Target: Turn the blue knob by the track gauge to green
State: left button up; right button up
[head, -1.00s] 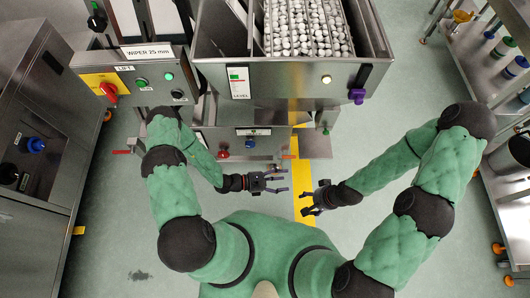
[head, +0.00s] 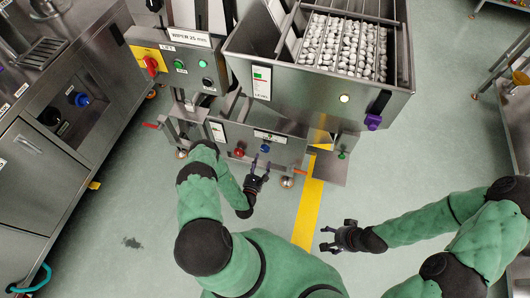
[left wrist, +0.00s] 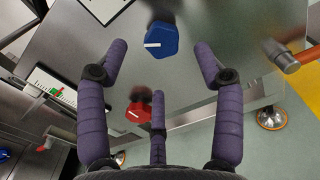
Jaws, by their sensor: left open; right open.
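The blue knob (head: 265,148) sits on the lower steel panel of the machine, below a small white plate (head: 270,136). In the left wrist view the blue knob (left wrist: 161,42) has a white pointer line, pointing left. A gauge (left wrist: 52,88) with a green band and a red mark is left of it. A red knob (left wrist: 139,111) is beside it; it also shows in the head view (head: 239,152). My left gripper (head: 260,166) is open in front of the blue knob, fingers spread and empty, not visibly touching it. My right gripper (head: 325,237) is open and empty over the floor.
An orange-handled fitting (left wrist: 295,58) juts out right of the blue knob. Above are the button box (head: 178,62) and a hopper of white caps (head: 345,45). Another blue knob (head: 80,99) is on the left cabinet. Floor around the yellow stripe (head: 308,212) is clear.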

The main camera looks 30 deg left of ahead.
aim_at(264, 150)
pick_arm(q)
jog(key=b+x, duration=0.2)
jog(key=x, duration=0.5)
jog(key=shift+c, duration=0.3)
jog(key=c, duration=1.1)
jog(key=shift+o, duration=0.2)
